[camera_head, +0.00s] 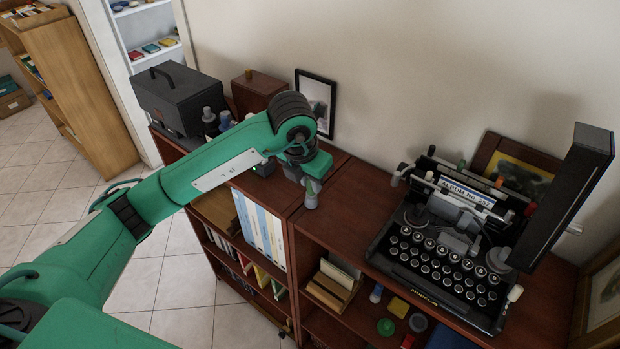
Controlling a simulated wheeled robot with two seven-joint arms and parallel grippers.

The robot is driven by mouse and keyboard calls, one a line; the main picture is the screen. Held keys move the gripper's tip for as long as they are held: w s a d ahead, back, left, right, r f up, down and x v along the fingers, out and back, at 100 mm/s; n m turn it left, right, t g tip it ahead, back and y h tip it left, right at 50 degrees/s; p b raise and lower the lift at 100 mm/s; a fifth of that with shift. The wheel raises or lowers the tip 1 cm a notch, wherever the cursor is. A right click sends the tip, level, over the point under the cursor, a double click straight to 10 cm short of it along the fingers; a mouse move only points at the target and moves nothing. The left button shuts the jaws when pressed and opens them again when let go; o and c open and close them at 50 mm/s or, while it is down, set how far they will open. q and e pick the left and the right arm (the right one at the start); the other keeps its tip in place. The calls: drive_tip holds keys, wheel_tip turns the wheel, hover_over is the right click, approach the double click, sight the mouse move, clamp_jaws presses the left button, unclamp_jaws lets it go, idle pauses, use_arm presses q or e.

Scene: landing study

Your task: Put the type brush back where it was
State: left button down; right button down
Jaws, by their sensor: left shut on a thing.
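My left arm reaches in from the left, and its gripper (311,196) points down over the brown shelf top (345,205), left of the typewriter (445,250). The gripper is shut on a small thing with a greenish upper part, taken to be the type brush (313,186). Most of it is hidden by the gripper, and I cannot tell whether it touches the shelf top. The black typewriter holds a labelled sheet (467,191). My right gripper is not in view.
A dark case (178,98), small bottles (208,117) and a brown box (258,90) stand at the back left. A picture frame (316,103) leans on the wall. A tall dark slab (568,190) rises at the right. The shelf top between gripper and typewriter is clear.

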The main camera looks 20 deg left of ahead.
use_arm(q)
drive_tip(key=c, duration=1.7)
unclamp_jaws()
drive_tip(key=shift+f, duration=0.15)
drive_tip(key=o, duration=0.4)
drive_tip(key=shift+r, duration=0.3)
drive_tip(key=shift+b+v, duration=1.3)
drive_tip(key=shift+v, duration=4.6)
